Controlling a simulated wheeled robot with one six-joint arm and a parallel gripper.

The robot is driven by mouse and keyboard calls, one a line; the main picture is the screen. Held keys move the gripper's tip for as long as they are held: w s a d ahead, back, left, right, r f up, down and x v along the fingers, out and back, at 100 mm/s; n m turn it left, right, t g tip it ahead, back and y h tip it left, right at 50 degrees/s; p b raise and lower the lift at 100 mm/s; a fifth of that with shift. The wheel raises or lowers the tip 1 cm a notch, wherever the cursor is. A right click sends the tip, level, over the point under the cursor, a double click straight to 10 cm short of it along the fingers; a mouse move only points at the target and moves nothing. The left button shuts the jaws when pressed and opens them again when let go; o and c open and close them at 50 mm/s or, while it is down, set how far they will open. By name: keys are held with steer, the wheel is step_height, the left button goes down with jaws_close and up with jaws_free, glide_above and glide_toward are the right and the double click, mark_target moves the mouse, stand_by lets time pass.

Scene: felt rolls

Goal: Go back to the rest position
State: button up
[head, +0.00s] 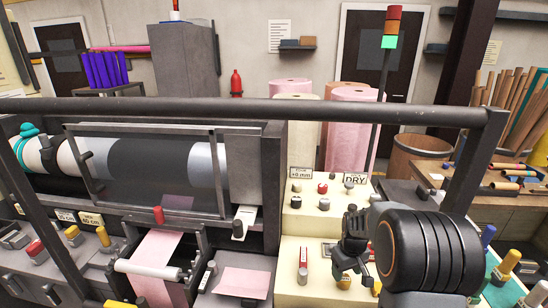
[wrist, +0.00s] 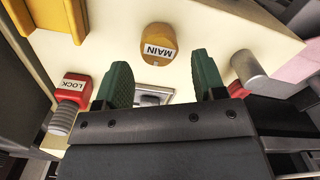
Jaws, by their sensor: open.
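My gripper (head: 350,262) is at the end of my dark arm, low in front of the cream control panel in the head view. In the wrist view its two green-padded fingers (wrist: 161,88) stand apart with nothing held between them. A yellow knob labelled MAIN (wrist: 157,45) lies just beyond the fingertips, apart from them. A red part labelled LOCK (wrist: 71,90) on a threaded grey stem is to the left of the fingers. A grey cylinder with a red part (wrist: 245,68) is to the right.
A dark horizontal rail (head: 250,108) crosses in front of the machine, with a post (head: 475,170) at right. Pink felt (head: 160,252) hangs over a roller at lower left. Pink rolls (head: 352,130) stand behind the panel. A workbench (head: 520,206) with tools is at right.

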steer(key=s, duration=0.1)
steer(key=s+m, duration=0.1)
steer(key=shift+s+a+f+g, duration=0.1)
steer(key=shift+s+a+g, duration=0.2)
steer(key=shift+a, duration=0.05)
steer(key=s+a+r+m+t, duration=0.1)
steer(key=s+a+r+t, duration=0.1)
steer(key=s+a+r, duration=0.2)
steer(key=s+a+r+t, duration=0.3)
steer(key=s+a+r, duration=0.1)
steer(key=s+r, duration=0.5)
steer(key=shift+a+r+m, duration=0.4)
steer(key=shift+r, duration=0.55)
